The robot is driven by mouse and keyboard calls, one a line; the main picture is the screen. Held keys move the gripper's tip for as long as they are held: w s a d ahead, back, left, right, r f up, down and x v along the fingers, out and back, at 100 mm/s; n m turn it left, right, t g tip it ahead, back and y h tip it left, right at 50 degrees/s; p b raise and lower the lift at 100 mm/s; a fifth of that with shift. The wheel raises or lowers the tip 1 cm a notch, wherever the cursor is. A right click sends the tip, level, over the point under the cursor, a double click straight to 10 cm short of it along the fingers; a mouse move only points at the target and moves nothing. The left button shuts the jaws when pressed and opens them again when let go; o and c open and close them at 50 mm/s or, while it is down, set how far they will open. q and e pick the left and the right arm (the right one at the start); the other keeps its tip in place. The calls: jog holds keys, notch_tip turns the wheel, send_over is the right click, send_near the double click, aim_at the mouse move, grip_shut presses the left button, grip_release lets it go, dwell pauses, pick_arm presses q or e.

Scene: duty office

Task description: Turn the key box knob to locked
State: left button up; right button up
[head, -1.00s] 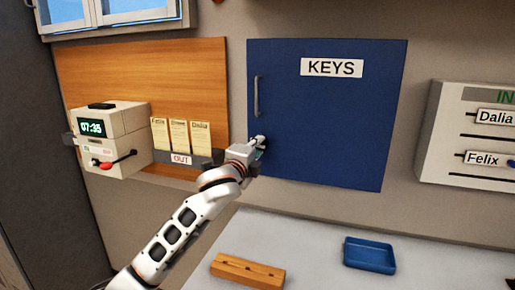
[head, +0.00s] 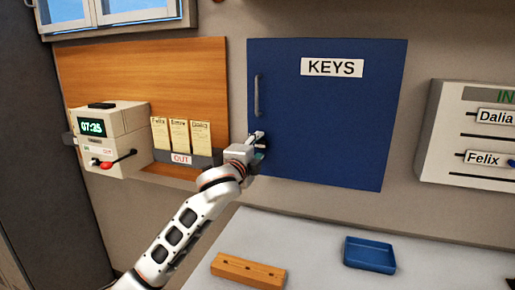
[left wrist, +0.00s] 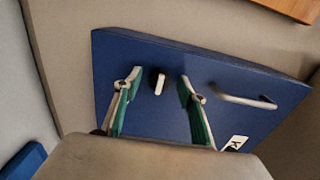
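The blue key box (head: 330,120) hangs on the wall with its door shut, a KEYS label and a grey bar handle (head: 257,96). It fills the middle of the left wrist view (left wrist: 240,75). Its small pale knob (left wrist: 160,83) appears upright in the left wrist view, between my fingers. My left gripper (head: 260,141) is at the door's lower left, below the handle, and hides the knob in the head view. In the left wrist view my left gripper (left wrist: 159,76) is open, with a finger apart from the knob on each side. My right gripper is not in view.
A time clock (head: 115,135) and a card rack (head: 185,140) are on the left. A name board (head: 470,135) hangs on the right. Below, the pale counter (head: 320,245) holds a wooden block (head: 248,271) and a blue tray (head: 369,255).

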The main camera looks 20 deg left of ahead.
pick_arm(q)
jog(key=s, duration=1.2)
jog(key=shift+a, duration=0.2)
jog(key=shift+s+f, duration=0.1)
